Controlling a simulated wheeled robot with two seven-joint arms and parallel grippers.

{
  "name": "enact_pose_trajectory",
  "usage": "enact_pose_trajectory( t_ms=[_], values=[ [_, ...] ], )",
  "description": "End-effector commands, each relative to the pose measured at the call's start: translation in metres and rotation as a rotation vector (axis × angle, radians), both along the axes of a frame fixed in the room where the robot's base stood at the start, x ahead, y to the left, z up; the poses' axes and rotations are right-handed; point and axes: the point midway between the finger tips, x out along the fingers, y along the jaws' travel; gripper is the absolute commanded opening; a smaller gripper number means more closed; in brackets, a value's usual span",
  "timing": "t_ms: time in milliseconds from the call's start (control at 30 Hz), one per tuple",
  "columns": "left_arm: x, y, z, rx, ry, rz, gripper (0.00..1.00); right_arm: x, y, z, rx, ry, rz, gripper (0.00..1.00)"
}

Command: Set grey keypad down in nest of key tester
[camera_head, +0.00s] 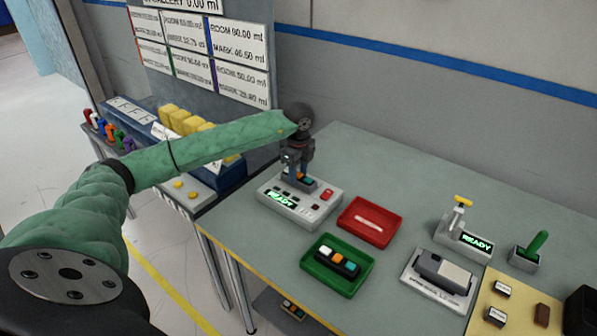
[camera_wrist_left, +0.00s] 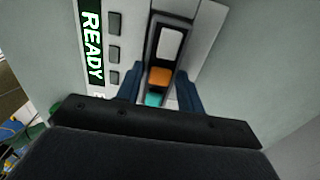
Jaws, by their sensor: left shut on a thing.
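The grey keypad (camera_wrist_left: 160,76), a dark-framed bar with white, orange and teal keys, is between the fingers of my left gripper (camera_wrist_left: 161,90). In the head view my left gripper (camera_head: 299,170) points down and is shut on the keypad (camera_head: 303,180). It is at the key tester (camera_head: 285,208), a pale box with a green READY display, buttons and a red key. The keypad lines up with the tester's nest, which it and the fingers mostly hide. I cannot tell whether it rests on the nest floor or is slightly above. My right gripper is out of view.
A green tray (camera_head: 313,280) holds a black keypad (camera_head: 338,262). A red tray (camera_head: 350,234) lies right of the tester. A grey device on a plate (camera_head: 432,292), a READY stand (camera_head: 462,242) and a green-handled stand (camera_head: 527,258) stand farther right. The table (camera_head: 370,160) behind is clear.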

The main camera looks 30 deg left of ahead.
Motion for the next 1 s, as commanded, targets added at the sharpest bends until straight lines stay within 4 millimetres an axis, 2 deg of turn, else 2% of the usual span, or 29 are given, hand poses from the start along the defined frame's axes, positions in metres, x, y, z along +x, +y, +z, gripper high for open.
enact_pose_trajectory(
  t_ms=[500,533,633,1000],
  values=[
    [0.0001,0.0,-0.0109,0.0,0.0,0.0,0.12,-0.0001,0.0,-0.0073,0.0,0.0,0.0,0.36],
    [0.0001,0.0001,-0.0098,0.0,0.0,0.0,0.43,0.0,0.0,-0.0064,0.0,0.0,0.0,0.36],
    [0.0001,0.0,-0.0098,0.0,0.0,0.0,0.63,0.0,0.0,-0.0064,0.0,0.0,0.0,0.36],
    [0.0,0.0,-0.01,0.0,0.0,0.0,0.63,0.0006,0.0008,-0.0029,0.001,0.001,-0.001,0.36]
  ],
)
